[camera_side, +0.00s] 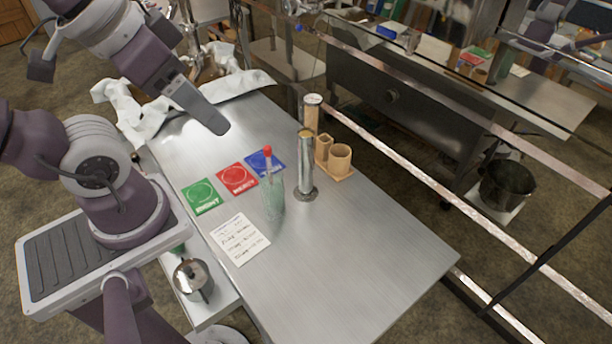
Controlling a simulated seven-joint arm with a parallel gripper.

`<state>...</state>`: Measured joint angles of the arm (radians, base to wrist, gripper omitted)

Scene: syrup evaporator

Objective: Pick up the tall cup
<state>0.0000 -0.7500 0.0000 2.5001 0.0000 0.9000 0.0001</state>
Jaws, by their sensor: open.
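A tall, narrow metal cup (306,168) stands upright on a round foot near the middle of the steel table (330,250). A second tall cylinder (312,114) with a pale top stands behind it; its lower part is partly hidden. I cannot tell for sure which of the two is the tall cup. My gripper (215,124) is above the back left part of the table, to the left of both and apart from them. It is open, seen nearly edge-on, and nothing shows between its fingers.
A clear glass vessel with a red-tipped stick (273,192) stands just left of the metal cup. A wooden holder (338,160) is to its right. Green (201,197), red (237,179) and blue (259,162) cards and a note (238,239) lie flat. The table's front is clear.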

